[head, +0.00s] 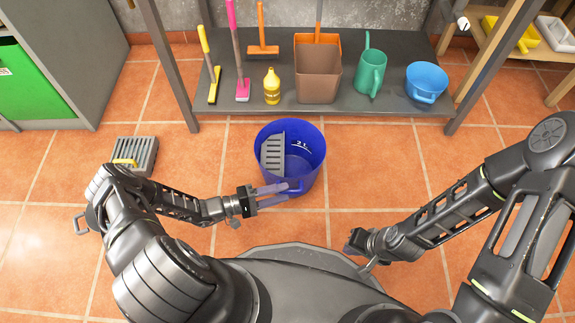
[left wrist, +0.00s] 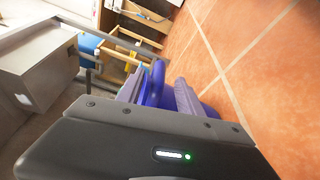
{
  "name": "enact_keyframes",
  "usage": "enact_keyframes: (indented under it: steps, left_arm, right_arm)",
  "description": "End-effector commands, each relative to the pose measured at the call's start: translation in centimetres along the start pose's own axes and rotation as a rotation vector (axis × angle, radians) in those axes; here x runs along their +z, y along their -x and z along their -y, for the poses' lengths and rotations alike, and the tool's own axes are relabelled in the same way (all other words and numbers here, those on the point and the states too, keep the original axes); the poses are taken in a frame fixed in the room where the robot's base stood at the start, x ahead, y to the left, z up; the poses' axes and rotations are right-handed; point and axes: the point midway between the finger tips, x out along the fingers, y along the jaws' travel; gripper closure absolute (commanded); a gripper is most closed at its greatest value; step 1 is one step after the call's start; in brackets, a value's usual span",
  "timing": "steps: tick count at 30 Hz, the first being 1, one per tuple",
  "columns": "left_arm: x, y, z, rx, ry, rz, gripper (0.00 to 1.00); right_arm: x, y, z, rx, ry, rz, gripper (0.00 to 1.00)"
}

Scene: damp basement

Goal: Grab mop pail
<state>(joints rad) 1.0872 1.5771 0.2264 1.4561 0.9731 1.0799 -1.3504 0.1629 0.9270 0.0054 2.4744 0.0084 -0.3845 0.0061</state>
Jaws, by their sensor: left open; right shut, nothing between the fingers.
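The mop pail (head: 308,165) is a dark blue bucket standing upright on the tiled floor, with a grey slotted wringer (head: 272,155) in its left side. My left gripper (head: 285,194) is open at the pail's near side, its two purple fingers pointing right. In the left wrist view a blue loop (left wrist: 156,80), seemingly the pail's handle, shows between the open fingers (left wrist: 158,92). Whether the fingers touch it I cannot tell. My right gripper (head: 356,245) is shut and empty, low to the right of the pail and apart from it.
A metal shelf (head: 390,98) behind the pail holds brushes, a yellow bottle (head: 271,86), a brown bin (head: 318,75), a green can (head: 370,75) and a blue pot (head: 426,82). A grey grated box (head: 135,155) lies left. Floor right of the pail is clear.

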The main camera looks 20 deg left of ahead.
Motion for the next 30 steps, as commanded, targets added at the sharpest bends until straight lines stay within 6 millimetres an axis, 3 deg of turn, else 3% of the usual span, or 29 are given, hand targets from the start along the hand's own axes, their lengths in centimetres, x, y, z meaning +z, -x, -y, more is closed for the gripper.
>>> enact_keyframes:
  steps: [3, 14, 24, 30]
  left_arm:
    - [0.1, -1.0, 0.1, -0.001, 0.001, 0.001, 0.57]
    - [0.1, -1.5, 0.1, -0.001, 0.001, 0.001, 0.57]
    - [0.3, -5.9, -0.1, -0.001, 0.001, 0.003, 0.57]
    - [0.2, -6.3, -0.2, -0.002, 0.001, 0.0, 0.57]
  right_arm:
    - [0.0, -0.3, -0.1, 0.0, 0.0, -0.001, 1.0]
    - [0.0, -0.4, -0.1, 0.0, 0.0, -0.002, 1.0]
    - [-0.1, -1.9, -0.6, 0.0, -0.001, -0.008, 1.0]
    - [-0.2, -1.9, -0.6, 0.0, -0.001, -0.009, 1.0]
